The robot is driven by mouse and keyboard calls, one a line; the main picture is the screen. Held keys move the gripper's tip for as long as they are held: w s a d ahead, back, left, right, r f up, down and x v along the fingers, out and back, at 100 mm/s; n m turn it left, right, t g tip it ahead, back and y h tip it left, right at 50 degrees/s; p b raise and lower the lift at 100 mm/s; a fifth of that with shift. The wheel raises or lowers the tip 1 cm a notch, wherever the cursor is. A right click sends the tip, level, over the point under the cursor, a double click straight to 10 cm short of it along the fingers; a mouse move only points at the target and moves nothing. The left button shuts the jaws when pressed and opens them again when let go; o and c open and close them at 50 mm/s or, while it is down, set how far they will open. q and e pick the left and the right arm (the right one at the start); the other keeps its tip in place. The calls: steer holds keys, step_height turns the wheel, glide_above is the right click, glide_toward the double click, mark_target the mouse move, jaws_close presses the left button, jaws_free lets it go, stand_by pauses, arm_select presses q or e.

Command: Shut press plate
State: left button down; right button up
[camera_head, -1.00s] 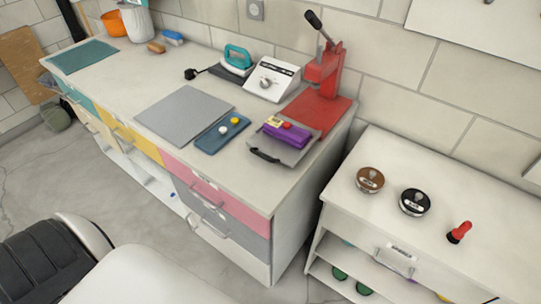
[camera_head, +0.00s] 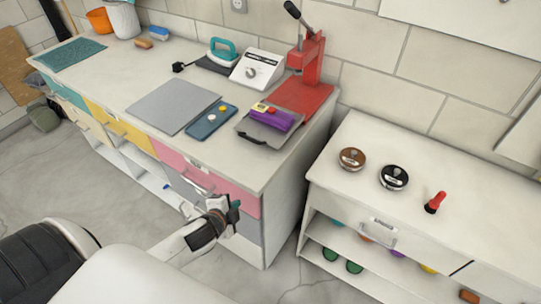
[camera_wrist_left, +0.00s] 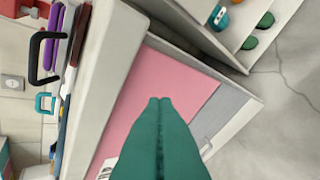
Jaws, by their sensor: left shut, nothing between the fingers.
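A grey plate (camera_head: 245,132) with a black handle (camera_head: 252,138) lies on the counter near its right end. A purple folded item (camera_head: 272,118) and a small yellow item rest on it. The handle (camera_wrist_left: 40,55) and the purple item (camera_wrist_left: 50,38) also show in the left wrist view. A red press (camera_head: 312,62) with a raised black-knobbed lever stands behind on a red base (camera_head: 305,95). My left gripper (camera_head: 235,207) is in front of the drawers, below the counter edge and apart from the plate. In the left wrist view its teal fingers (camera_wrist_left: 160,103) are together and empty. My right gripper is out of view.
The counter also bears a grey mat (camera_head: 172,106), a blue tray (camera_head: 211,121), a white control box (camera_head: 257,70) and a teal iron (camera_head: 222,52). A pink drawer front (camera_head: 210,178) is behind my gripper. A white cabinet (camera_head: 420,215) stands at right.

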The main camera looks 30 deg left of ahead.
arm_select(q)
steer(key=w+d+r+m+t+h, duration=0.1)
steer(key=w+r+m+t+h, duration=0.2)
steer(key=r+m, duration=0.6)
steer(key=n+p, duration=0.2)
steer(key=p, duration=0.1)
glide_toward(275, 147)
steer(key=shift+t+y, duration=0.3)
steer(key=x, duration=0.5)
steer(key=shift+s+d+f, duration=0.1)
steer(key=shift+d+f, duration=0.1)
steer(key=shift+f, duration=0.05)
steer(key=shift+x, duration=0.8)
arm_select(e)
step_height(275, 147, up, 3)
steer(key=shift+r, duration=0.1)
arm_select(q)
steer(key=shift+r, duration=0.1)
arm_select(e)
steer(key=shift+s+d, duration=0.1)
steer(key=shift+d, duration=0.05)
